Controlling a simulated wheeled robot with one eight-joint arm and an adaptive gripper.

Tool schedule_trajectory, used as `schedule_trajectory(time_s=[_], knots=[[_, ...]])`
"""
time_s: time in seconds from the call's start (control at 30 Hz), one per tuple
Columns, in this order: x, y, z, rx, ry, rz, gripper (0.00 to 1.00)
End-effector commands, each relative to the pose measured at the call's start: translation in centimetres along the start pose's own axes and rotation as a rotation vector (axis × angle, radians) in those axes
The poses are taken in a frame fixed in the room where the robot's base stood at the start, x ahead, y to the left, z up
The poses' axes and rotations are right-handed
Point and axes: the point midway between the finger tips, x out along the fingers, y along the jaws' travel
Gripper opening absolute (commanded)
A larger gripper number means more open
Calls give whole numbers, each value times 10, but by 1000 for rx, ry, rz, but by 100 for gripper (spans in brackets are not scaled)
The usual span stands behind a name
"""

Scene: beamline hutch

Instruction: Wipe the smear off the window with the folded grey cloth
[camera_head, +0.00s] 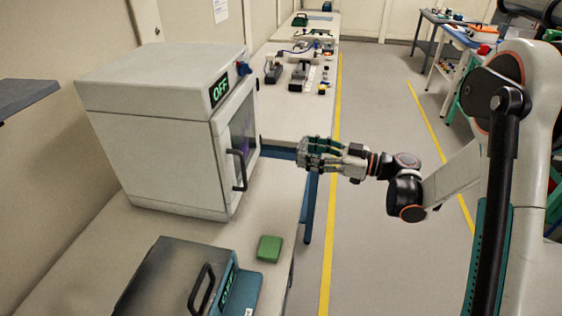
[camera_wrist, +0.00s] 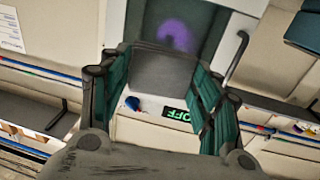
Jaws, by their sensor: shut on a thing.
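The window (camera_head: 243,125) is a dark pane in the door of a white cabinet (camera_head: 150,150). A purple smear shows on it, faint in the head view and clear in the wrist view (camera_wrist: 173,35). My gripper (camera_head: 305,152) is level with the window, to its right and apart from it. In the wrist view its two teal fingers are shut on the folded grey cloth (camera_wrist: 163,73), a dark grey flat piece. The cloth's upper edge lies just below the smear in that picture and covers part of the pane.
The door's dark handle (camera_head: 238,170) stands out near the window. A green block (camera_head: 269,248) and a grey-lidded box with a handle (camera_head: 180,280) are on the near bench. Equipment (camera_head: 300,75) stands on the bench behind.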

Motion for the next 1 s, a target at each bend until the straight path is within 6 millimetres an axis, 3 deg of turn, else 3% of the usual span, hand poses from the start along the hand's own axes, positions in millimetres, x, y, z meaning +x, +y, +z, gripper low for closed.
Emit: schedule_trajectory(time_s=[0.1,0.33,0.57,1.0], knots=[[32,-28,1,-41,1,-59,38],[62,-60,3,-89,5,-120,38],[73,-66,3,-98,6,-131,38],[114,-71,3,-97,6,-130,38]])
